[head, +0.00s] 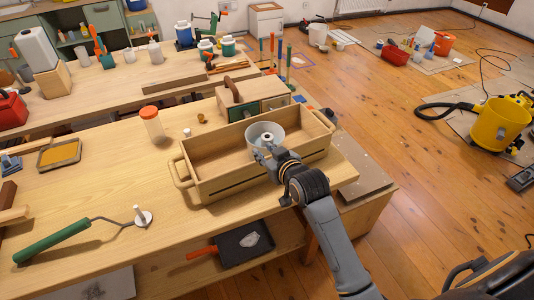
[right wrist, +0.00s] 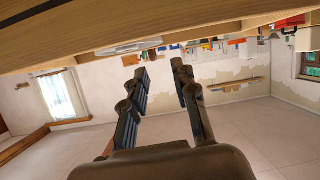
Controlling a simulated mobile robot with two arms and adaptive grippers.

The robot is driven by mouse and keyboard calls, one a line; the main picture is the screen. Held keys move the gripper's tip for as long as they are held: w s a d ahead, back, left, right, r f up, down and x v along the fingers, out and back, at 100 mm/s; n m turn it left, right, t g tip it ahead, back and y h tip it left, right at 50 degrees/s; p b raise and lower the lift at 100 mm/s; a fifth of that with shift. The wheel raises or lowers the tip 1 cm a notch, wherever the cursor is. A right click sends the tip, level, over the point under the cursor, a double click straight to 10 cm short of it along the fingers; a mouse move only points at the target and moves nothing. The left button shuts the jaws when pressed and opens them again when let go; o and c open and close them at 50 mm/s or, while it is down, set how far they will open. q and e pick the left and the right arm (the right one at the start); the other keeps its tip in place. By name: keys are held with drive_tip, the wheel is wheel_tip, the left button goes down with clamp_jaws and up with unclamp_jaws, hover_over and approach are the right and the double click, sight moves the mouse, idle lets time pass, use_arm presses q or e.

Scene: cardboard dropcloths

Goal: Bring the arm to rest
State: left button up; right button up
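My right arm (head: 330,235) comes in from the lower right and reaches over the near side of the wooden tray (head: 205,190). My left gripper is not in view.
An orange-capped jar (head: 152,125) and a green-handled roller frame (head: 50,243) are on the table to the left. A dark pan (head: 244,243) lies on the lower shelf.

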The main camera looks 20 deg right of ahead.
drive_tip(key=shift+s+r, duration=0.2)
drive_tip(key=shift+s, duration=0.25)
drive_tip(key=s+f+g, duration=0.3)
drive_tip(key=s+f, duration=0.1)
drive_tip(key=s, duration=0.7)
drive_tip(key=s+f+g+h, duration=0.1)
drive_tip(key=s+f+g, duration=0.35)
drive_tip(key=s, duration=0.55)
drive_tip(key=s+f+g, duration=0.3)
drive_tip(key=s+f, duration=0.2)
drive_tip(key=s, duration=0.6)
wheel_tip(320, 180, down, 24)
drive_tip(key=s+d+f+g, duration=0.2)
drive_tip(key=s+f, duration=1.5)
drive_tip(key=s, duration=0.1)
